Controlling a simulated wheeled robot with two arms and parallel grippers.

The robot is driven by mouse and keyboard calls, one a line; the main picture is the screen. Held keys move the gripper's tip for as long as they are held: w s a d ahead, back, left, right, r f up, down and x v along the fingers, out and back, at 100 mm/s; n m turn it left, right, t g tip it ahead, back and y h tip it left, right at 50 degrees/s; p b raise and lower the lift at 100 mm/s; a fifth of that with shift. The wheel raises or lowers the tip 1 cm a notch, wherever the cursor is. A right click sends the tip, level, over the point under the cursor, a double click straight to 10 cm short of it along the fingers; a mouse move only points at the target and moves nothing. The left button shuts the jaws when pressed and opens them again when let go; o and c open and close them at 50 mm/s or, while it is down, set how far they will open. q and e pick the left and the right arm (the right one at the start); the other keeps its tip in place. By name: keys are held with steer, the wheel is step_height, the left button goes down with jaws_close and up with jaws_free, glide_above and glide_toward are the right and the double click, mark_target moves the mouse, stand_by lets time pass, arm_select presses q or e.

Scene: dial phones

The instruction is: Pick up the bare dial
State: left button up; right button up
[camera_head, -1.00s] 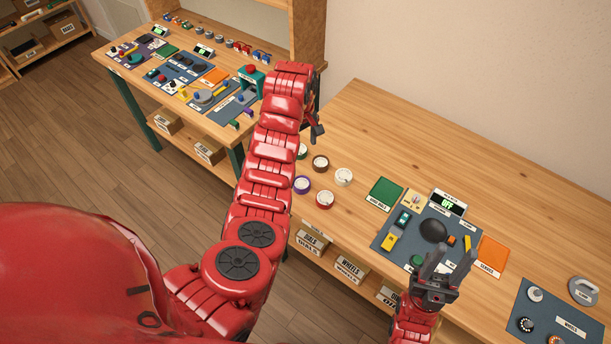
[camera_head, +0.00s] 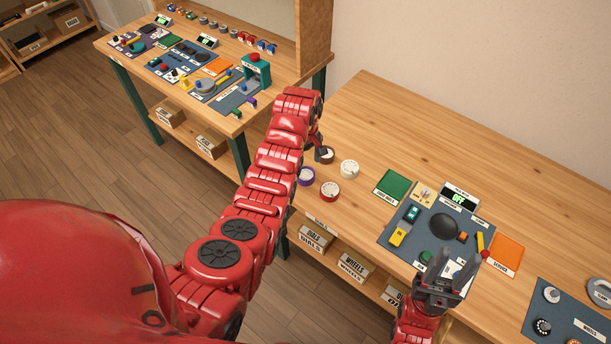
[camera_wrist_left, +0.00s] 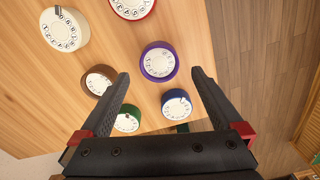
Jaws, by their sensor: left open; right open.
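Several round dials with white faces lie on the wooden table in front of my left gripper. In the head view a cream dial (camera_head: 349,169), a red-rimmed dial (camera_head: 329,191), a purple-rimmed dial (camera_head: 306,176) and a brown-rimmed dial (camera_head: 325,155) show. The left wrist view also shows a green-rimmed dial (camera_wrist_left: 127,122) and a blue-rimmed dial (camera_wrist_left: 176,105). The cream dial (camera_wrist_left: 64,30) has no coloured rim. My left gripper (camera_wrist_left: 160,72) is open and empty above the dials, with the purple one between its fingertips in that view. My right gripper (camera_head: 456,262) is open over the mat.
A dark mat (camera_head: 394,239) with phone parts and a display lies below my right gripper. A green pad (camera_head: 392,185) and an orange pad (camera_head: 507,252) flank it. A wheels mat (camera_head: 535,310) is at right. The table's back is clear. A second bench stands at upper left.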

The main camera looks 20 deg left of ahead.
mark_target(306, 175)
arm_select(q)
step_height(306, 175, down, 3)
steer(key=shift+w+r+p, duration=0.1)
steer(key=shift+r+p, duration=0.05)
steer(key=shift+p, duration=0.45)
steer(key=shift+f, duration=0.8)
steer(key=shift+c, duration=0.2)
steer(key=c, duration=1.4)
steer(key=shift+r, duration=0.2)
